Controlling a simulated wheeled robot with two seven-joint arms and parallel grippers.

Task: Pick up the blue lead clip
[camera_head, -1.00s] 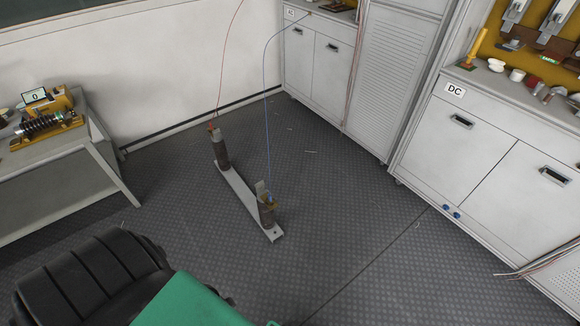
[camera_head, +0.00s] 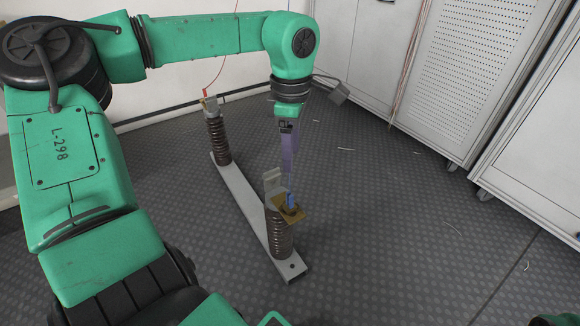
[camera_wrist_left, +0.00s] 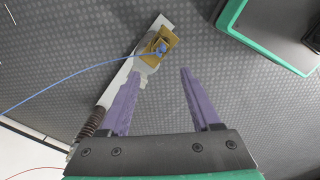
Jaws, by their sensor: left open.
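The blue lead clip (camera_head: 291,201) sits on the brass plate at the top of the nearer brown ribbed insulator (camera_head: 280,238). In the left wrist view the clip (camera_wrist_left: 162,48) shows beyond the fingertips, with its blue wire running off to the left. My left gripper (camera_head: 289,170) points down over the clip from above. In the left wrist view its two purple fingers (camera_wrist_left: 160,73) are apart with nothing between them. The clip lies ahead of the gap, apart from the fingers. My right gripper is not in view.
A grey metal bar (camera_head: 247,205) on the floor carries both insulators. A red clip (camera_head: 205,93) with a red wire is on the farther insulator (camera_head: 218,140). White cabinets (camera_head: 450,70) stand at the right. The dark patterned floor is mostly clear.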

